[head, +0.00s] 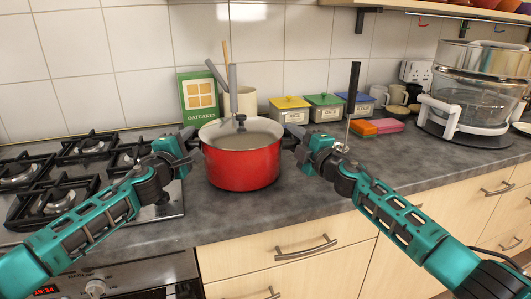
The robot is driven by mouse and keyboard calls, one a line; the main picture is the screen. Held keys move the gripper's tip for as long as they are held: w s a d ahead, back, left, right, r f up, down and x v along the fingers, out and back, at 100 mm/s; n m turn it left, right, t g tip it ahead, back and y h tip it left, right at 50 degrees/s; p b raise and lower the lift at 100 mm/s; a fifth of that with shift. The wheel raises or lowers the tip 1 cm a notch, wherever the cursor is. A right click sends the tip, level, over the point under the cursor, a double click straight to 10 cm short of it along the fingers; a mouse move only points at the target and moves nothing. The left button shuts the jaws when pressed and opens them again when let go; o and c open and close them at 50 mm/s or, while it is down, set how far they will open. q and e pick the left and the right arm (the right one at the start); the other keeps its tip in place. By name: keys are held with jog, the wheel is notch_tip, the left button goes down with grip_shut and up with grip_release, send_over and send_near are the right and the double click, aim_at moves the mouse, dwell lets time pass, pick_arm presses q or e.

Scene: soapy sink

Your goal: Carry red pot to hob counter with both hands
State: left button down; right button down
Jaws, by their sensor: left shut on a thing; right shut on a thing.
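The red pot (243,167) has a pale lid with a dark knob. It is upright at the middle of the grey counter (330,215), just right of the gas hob (75,165). My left gripper (195,143) is shut on the pot's left side, where its handle is. My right gripper (290,142) is shut on the pot's right side. My fingers hide most of both handles. I cannot tell whether the pot's base touches the counter.
Behind the pot stand a green oatcakes box (197,98) and a utensil holder (247,100). To the right are a yellow-lidded canister (289,110), a green-lidded canister (325,107), sponges (386,126) and a steamer (472,100). The counter's front right is clear.

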pick_arm(q)
jog(key=shift+r, duration=0.1)
pick_arm(e)
jog(key=shift+r, duration=0.1)
pick_arm(q)
jog(key=c, duration=1.2)
grip_release()
jog(key=shift+f, duration=0.2)
pick_arm(e)
jog(key=c, duration=1.2)
grip_release()
jog(key=shift+f, duration=0.25)
pick_arm(q)
jog(key=shift+o, duration=0.9)
jog(key=shift+s+r, duration=0.1)
jog(key=shift+s, duration=0.05)
pick_arm(e)
jog(key=shift+o, duration=0.8)
jog(key=shift+s+r, duration=0.1)
jog(key=shift+s, duration=0.05)
pick_arm(q)
jog(key=shift+o, duration=1.1)
pick_arm(e)
jog(key=shift+o, duration=1.1)
pick_arm(q)
jog(key=shift+o, duration=0.4)
jog(key=o, duration=0.7)
jog(key=shift+a, duration=3.55)
pick_arm(e)
jog(key=shift+o, duration=0.2)
